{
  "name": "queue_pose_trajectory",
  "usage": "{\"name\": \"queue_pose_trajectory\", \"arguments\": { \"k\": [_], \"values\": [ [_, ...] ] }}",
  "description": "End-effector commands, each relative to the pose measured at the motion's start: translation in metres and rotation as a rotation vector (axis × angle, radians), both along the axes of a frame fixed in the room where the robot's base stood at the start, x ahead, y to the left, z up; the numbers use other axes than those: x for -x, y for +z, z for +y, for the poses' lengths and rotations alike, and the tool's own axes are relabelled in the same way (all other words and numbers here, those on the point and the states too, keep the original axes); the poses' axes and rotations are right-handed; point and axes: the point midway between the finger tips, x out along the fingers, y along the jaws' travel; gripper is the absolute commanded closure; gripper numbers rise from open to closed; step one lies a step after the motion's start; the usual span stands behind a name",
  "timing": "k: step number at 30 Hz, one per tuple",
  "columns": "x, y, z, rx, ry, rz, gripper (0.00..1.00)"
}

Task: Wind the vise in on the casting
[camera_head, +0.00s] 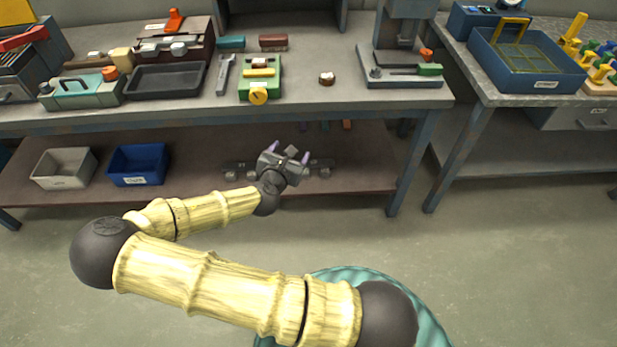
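A green vise (274,90) sits on the workbench near its front edge. It has a yellow bar across its jaws and a round yellow-orange knob (258,97) at the front. A small brown-and-white piece (259,63), possibly the casting, shows at the vise's back; I cannot tell if the jaws touch it. My gripper (290,152) is in front of the bench, below and slightly right of the vise in the picture. Its two pale fingertips are spread apart, with nothing clearly held between them.
A grey file-like tool (224,74) lies left of the vise, and a small round brown part (326,78) right of it. A black tray (165,79) and a drill-press-like stand (400,80) flank them. Grey (64,168) and blue (139,165) bins sit on the lower shelf.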

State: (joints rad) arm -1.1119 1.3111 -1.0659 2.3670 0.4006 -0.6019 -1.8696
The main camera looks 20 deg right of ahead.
Motion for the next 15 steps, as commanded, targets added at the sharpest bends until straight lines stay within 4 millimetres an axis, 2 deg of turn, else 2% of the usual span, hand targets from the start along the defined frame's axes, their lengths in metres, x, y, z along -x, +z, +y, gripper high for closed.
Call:
{"name": "queue_pose_trajectory", "arguments": {
  "k": [6, 15],
  "values": [
    [0.021, -0.01, -0.02, -0.218, -0.168, 0.011, 0.29],
    [0.05, -0.02, -0.03, -0.495, -0.394, 0.01, 0.29]
  ]
}}
